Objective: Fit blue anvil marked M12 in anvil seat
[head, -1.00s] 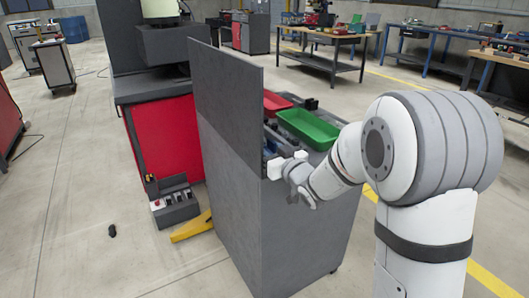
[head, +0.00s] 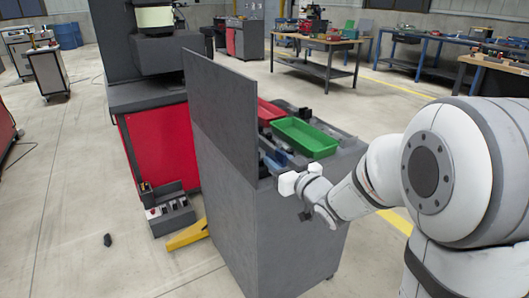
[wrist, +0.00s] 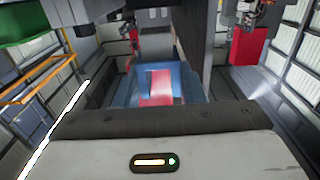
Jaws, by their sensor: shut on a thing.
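In the wrist view a blue block (wrist: 182,83) with a pinkish-red patch sits just beyond the dark front edge of my gripper (wrist: 158,92). I take it for the blue anvil; no M12 mark can be read. My gripper is shut on it. In the head view my gripper (head: 305,192) is at the near right corner of the grey cart, around the height of its top. The anvil cannot be made out there. I cannot pick out the anvil seat in either view.
The grey cart (head: 235,215) has a tall grey panel (head: 222,115) on its left side, and a green tray (head: 305,138) and a red tray (head: 268,112) on top. Left of it stands a red and dark machine (head: 160,145). A pedal box (head: 170,213) is on the floor.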

